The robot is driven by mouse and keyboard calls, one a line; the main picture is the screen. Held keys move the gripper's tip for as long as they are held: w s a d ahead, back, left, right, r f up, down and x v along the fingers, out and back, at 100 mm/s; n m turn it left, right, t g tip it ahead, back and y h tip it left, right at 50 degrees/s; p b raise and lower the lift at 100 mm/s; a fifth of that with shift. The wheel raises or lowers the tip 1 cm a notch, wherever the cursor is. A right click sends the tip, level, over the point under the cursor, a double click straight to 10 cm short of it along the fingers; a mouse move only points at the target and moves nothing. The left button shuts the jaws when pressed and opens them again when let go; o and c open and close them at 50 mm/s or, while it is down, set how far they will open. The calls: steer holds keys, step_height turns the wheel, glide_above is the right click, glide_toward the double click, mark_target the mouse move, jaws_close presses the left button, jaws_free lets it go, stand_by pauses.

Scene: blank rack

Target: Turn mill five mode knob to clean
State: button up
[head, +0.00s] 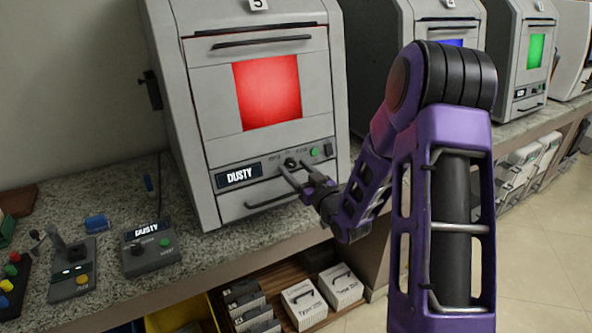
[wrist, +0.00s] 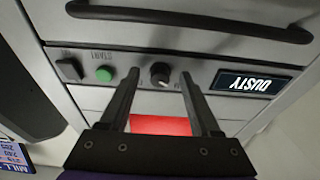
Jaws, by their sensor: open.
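Mill five (head: 210,110), a grey cabinet labelled 5, stands on the counter with a red lit window and a display (head: 238,176) reading DUSTY. Its dark round mode knob (wrist: 160,74) sits on the front strip between the green button and the display. The knob also shows small in the head view (head: 291,163). My gripper (head: 294,170) is open at this strip. In the wrist view its two fingers (wrist: 160,82) lie either side of the knob, apart from it. The exact depth of the fingertips and the knob's pointer direction are hard to tell.
A green button (wrist: 104,74) and a dark switch (wrist: 69,69) lie beside the knob. A bar handle (wrist: 190,18) crosses the panel. A small box (head: 150,248), also reading DUSTY, and a joystick unit (head: 72,268) stand on the counter (head: 110,205). Other mills stand to the right.

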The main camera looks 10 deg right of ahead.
jaws_close()
stand_by(0.4)
steer(key=shift+m, duration=0.4)
steer(key=m, duration=0.2)
steer(key=m+h, duration=0.1)
steer(key=m, duration=0.1)
steer(key=m+h, duration=0.1)
steer(key=m, duration=0.1)
steer(key=shift+a, duration=0.25)
steer(key=m, duration=0.2)
steer(key=m+h, duration=0.1)
steer(key=m, duration=0.4)
steer(key=shift+a+r+m+g+h, duration=0.2)
steer(key=shift+r+m+g+h, duration=0.1)
steer(key=shift+g, duration=0.1)
steer(key=m, duration=0.2)
steer(key=m+p, duration=0.1)
steer(key=m, duration=0.1)
steer(key=m+g+p, duration=0.1)
steer(key=m, duration=0.1)
steer(key=shift+r+h, duration=0.3)
steer(key=m+g+p, duration=0.1)
steer(key=m+p, duration=0.1)
steer(key=m, duration=0.3)
steer(key=shift+r+p, duration=0.1)
steer(key=shift+p, duration=0.25)
